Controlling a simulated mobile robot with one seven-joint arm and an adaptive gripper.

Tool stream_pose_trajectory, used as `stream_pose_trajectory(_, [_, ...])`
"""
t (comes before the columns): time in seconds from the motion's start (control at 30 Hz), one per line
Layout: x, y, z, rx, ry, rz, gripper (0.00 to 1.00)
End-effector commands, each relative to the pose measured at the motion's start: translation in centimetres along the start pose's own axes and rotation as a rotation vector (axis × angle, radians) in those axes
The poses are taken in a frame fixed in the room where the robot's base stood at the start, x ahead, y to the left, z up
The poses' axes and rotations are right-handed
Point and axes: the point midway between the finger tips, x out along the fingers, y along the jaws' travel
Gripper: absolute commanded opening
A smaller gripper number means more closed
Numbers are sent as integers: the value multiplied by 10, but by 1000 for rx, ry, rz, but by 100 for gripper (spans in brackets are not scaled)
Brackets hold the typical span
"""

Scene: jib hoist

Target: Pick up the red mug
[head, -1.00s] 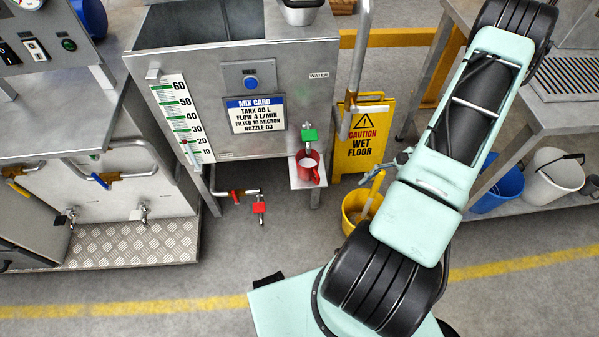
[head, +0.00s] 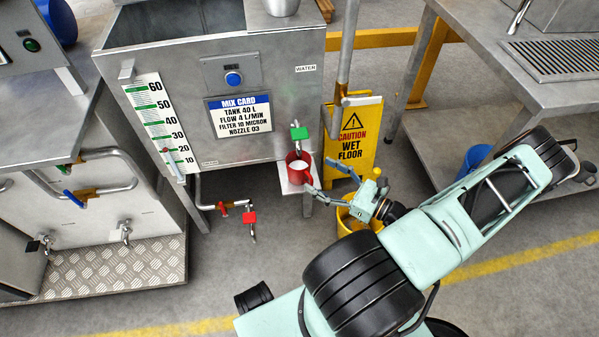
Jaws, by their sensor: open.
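The red mug (head: 299,168) stands upright on a small metal shelf (head: 290,188) at the front right of the steel tank, under a tap with a green handle (head: 298,133). White shows inside its rim. My gripper (head: 316,179) is open just right of the mug, with its fingers pointing left towards it. One fingertip appears close to the mug's lower right side; I cannot tell whether it touches. The mug's handle is not clearly visible.
The steel tank (head: 222,140) stands behind the mug. A yellow wet-floor sign (head: 362,125) and a yellow bucket (head: 352,222) are close to my gripper. A red-handled valve (head: 249,218) hangs at left below the shelf.

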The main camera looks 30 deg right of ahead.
Motion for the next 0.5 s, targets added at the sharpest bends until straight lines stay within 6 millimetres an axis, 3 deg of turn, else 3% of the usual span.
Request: stream_pose_trajectory(0.5, [63,2,-4,-1,1,3,72])
